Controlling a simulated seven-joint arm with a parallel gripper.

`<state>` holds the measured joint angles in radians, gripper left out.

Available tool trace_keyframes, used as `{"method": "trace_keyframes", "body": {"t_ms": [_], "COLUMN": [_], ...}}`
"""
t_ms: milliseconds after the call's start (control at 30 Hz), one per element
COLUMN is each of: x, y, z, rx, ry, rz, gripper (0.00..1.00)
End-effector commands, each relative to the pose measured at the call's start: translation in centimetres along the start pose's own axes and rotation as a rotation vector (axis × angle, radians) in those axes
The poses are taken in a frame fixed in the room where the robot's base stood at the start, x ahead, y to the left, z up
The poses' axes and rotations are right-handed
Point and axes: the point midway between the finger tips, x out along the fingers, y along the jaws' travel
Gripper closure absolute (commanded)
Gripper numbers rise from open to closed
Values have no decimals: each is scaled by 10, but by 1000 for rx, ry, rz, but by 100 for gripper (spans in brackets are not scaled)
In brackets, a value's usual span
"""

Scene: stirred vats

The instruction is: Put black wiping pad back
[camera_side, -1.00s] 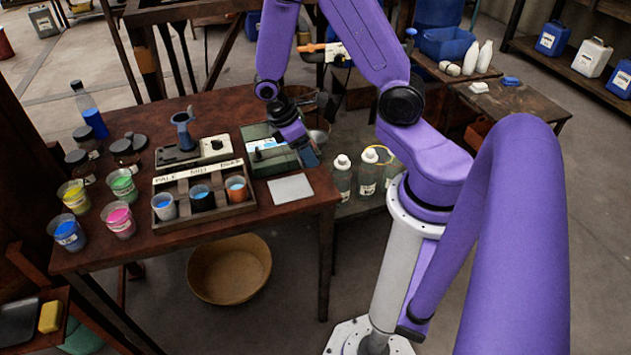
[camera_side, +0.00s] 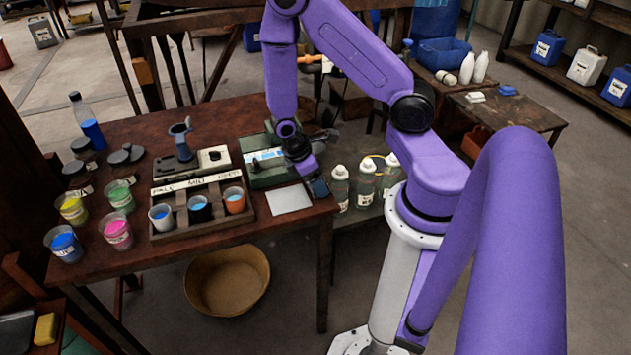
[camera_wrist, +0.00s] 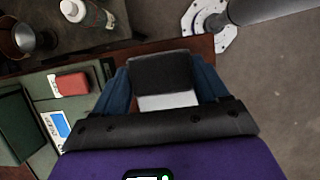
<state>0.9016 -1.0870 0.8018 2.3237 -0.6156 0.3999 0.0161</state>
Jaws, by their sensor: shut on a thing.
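My gripper (camera_side: 318,187) is at the right front edge of the table, just right of a pale square plate (camera_side: 289,199). In the wrist view its blue fingers (camera_wrist: 162,82) are shut on the black wiping pad (camera_wrist: 160,72), one on each side. In the side view I cannot make out the pad apart from the gripper. I cannot tell the pad's height above the table.
An open green case (camera_side: 270,178) with a red block (camera_wrist: 72,84) and a blue-white card (camera_wrist: 59,124) lies behind the plate. A wooden rack (camera_side: 205,222) holds three cups to the left. White-capped bottles (camera_side: 340,188) stand right of the table. A basket (camera_side: 228,282) is below.

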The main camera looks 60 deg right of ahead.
Motion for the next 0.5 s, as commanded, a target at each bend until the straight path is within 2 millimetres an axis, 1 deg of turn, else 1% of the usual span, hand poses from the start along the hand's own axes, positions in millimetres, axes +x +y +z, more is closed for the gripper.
{"method": "trace_keyframes", "body": {"t_ms": [33,133,500], "x": [5,9,11], "y": [0,0,0], "z": [-1,-3,-4], "rx": [-2,0,-1], "ry": [-3,-2,-1], "rz": [-1,-1,-1], "gripper": [55,55,55]}}
